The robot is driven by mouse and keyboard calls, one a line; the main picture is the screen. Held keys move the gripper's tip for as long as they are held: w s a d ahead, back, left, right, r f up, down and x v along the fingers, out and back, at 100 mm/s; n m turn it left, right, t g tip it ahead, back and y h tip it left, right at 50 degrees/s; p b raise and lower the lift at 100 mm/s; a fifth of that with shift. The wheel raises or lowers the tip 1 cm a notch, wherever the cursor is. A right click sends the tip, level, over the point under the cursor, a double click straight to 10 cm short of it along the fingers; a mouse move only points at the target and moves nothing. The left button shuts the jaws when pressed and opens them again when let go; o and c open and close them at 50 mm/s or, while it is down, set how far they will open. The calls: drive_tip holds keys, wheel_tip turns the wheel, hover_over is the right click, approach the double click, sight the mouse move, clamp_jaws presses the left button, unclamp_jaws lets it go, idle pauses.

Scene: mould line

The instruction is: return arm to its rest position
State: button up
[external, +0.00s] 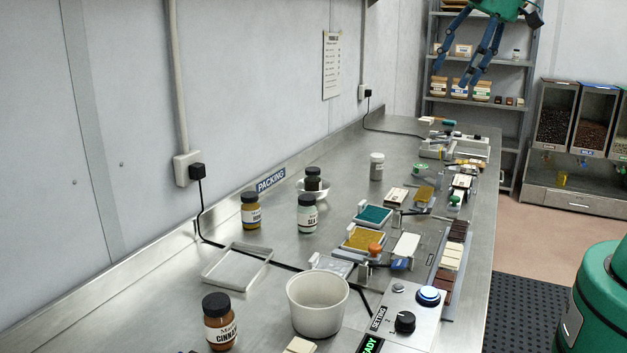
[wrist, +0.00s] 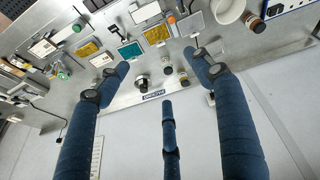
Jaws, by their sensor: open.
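My gripper (external: 470,62) is at the top right of the external view, raised well above the bench with its blue fingers spread and pointing down. Nothing is between the fingers. In the wrist view my gripper (wrist: 160,85) shows its blue fingers wide apart, with the bench far beyond them. The fingers touch nothing that I can see. Most of my arm is outside the external view.
The steel bench (external: 150,308) carries jars, a white tub (external: 317,303), moulds and a control panel (external: 408,312). Shelves (external: 478,107) stand behind my gripper in the picture. Bean dispensers (external: 570,140) are at the right. The air around my gripper looks clear.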

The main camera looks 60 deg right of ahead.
drive_tip(key=s+a+f+m+b, duration=0.1)
drive_tip(key=s+f, duration=0.3)
drive_tip(key=s, duration=0.4)
drive_tip(key=s+a+f+m+t+b, duration=0.1)
drive_tip(key=s+a+f+m+b, duration=0.1)
drive_tip(key=s+f, duration=0.3)
drive_tip(key=shift+s+a+m, duration=0.2)
drive_tip(key=shift+s+m, duration=0.2)
drive_tip(key=shift+s, duration=1.1)
